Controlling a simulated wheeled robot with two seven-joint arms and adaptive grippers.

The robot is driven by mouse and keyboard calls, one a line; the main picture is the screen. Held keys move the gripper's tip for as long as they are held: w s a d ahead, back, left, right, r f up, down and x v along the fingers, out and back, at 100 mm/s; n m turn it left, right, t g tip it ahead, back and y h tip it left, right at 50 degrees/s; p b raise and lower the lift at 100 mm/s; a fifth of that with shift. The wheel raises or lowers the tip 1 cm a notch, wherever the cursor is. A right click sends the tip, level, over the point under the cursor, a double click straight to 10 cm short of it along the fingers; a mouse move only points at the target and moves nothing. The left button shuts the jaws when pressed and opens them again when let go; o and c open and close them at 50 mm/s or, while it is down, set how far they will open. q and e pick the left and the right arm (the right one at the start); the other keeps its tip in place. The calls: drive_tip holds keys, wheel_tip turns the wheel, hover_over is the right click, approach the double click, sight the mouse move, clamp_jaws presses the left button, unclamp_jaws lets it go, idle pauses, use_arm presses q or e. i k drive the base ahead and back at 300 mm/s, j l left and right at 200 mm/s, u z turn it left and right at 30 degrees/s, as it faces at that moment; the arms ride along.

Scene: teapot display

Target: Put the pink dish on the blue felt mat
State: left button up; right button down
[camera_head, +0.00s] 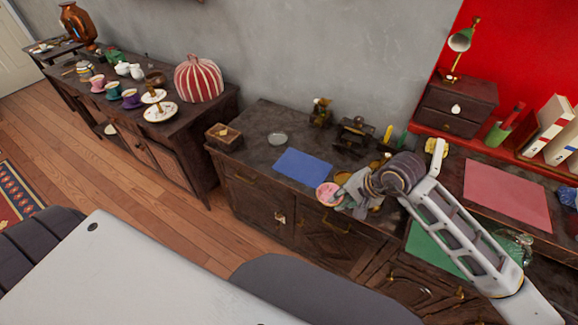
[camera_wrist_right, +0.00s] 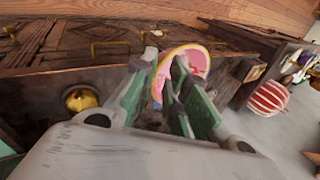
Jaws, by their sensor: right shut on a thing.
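The pink dish (camera_head: 327,193) is at the tips of my right gripper (camera_head: 343,196), near the front edge of the dark cabinet top. The right wrist view shows the dish (camera_wrist_right: 196,58), pink with a yellow rim, between the fingers of my right gripper (camera_wrist_right: 172,85), which is shut on it. The fingers cover part of it. I cannot tell whether it touches the cabinet top. The blue felt mat (camera_head: 302,166) lies flat and bare on the cabinet, just behind and left of the dish. My left gripper is not in view.
A glass dish (camera_head: 277,139) and a wooden box (camera_head: 223,136) stand left of the mat. Dark ornaments (camera_head: 355,134) stand behind it. A green mat (camera_head: 432,247) and a red mat (camera_head: 507,193) lie to the right.

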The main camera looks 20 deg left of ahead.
sight(305, 163)
drive_tip(key=i+j+u, duration=0.15)
drive_tip(key=j, duration=0.2)
drive_tip(key=i, duration=0.75)
drive_tip(key=j, duration=0.1)
